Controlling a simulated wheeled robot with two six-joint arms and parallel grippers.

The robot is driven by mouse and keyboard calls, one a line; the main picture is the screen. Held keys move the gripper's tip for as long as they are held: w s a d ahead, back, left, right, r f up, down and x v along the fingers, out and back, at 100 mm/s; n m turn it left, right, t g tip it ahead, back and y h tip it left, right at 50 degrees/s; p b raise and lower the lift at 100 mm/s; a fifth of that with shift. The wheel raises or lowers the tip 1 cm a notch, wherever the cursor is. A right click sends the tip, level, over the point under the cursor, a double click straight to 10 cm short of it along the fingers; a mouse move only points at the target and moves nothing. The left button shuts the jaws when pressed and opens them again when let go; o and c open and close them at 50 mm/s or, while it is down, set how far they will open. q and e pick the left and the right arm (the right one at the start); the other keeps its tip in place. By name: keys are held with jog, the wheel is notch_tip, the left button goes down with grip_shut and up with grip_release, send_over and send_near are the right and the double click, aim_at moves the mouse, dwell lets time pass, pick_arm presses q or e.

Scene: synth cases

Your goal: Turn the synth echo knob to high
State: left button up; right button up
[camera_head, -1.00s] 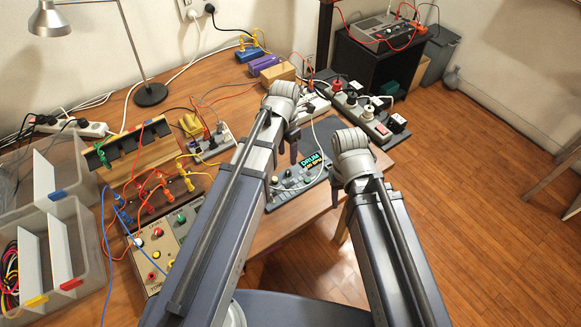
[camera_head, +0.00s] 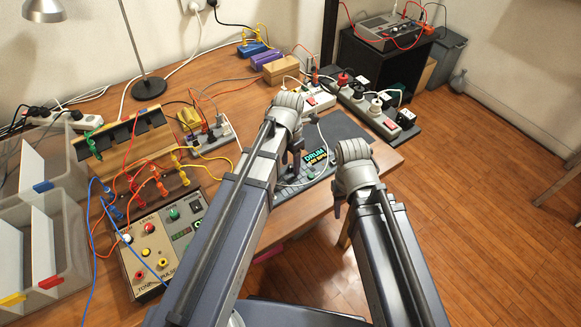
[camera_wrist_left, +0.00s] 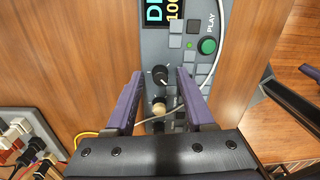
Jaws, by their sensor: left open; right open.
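A grey drum machine (camera_head: 318,174) with a lit "DRUM" display lies near the table's front edge, partly hidden by my left arm. In the left wrist view it shows a black knob (camera_wrist_left: 160,74) with a white pointer, and a beige knob (camera_wrist_left: 159,108) below it. No echo label is readable. My left gripper (camera_head: 294,152) is open over the machine. In the left wrist view its fingertips (camera_wrist_left: 160,72) lie either side of the black knob; I cannot tell if they touch it. My right gripper (camera_head: 338,205) is open beyond the table's front edge, away from the machine.
A beige box (camera_head: 152,252) with knobs, buttons and plugged leads stands at left. A white cable crosses the drum machine. Power strips (camera_head: 372,108) lie behind it. Clear bins (camera_head: 70,245) stand at far left, and a patch panel (camera_head: 195,133) is left of my left arm.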

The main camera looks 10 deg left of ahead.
pick_arm(q)
jog(key=shift+c, duration=0.2)
grip_shut()
dwell(0.4)
